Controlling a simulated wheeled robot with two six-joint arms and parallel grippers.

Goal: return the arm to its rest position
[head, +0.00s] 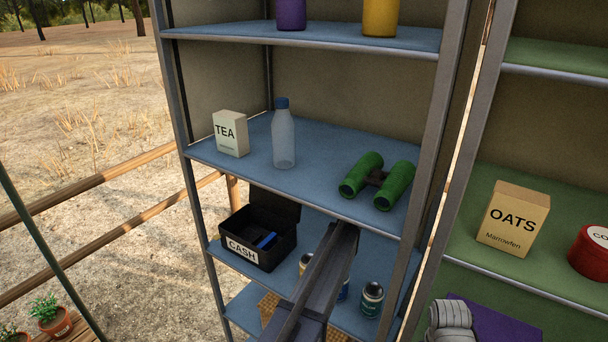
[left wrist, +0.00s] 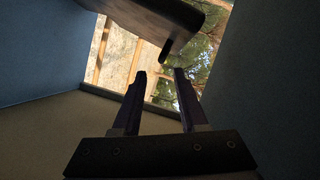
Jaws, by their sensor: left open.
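In the head view my arm rises from the bottom middle and reaches in between the blue shelves. Its gripper end is hidden beneath the middle shelf (head: 245,170). In the left wrist view my left gripper (left wrist: 161,75) is open, with nothing between its fingers. A dark object (left wrist: 160,18) is close beyond the fingertips; it looks like the cash box, but I cannot tell if they touch. In the head view the black cash box (head: 236,250) stands on the lower shelf with its lid up and a blue item (head: 267,240) inside. My right gripper is not in view.
The middle shelf holds a tea box (head: 231,133), a clear bottle (head: 284,138) and green binoculars (head: 378,180). Small jars (head: 371,299) stand low near my arm. Metal posts (head: 437,130) frame the shelving. An oats box (head: 512,218) is on the green shelf at right.

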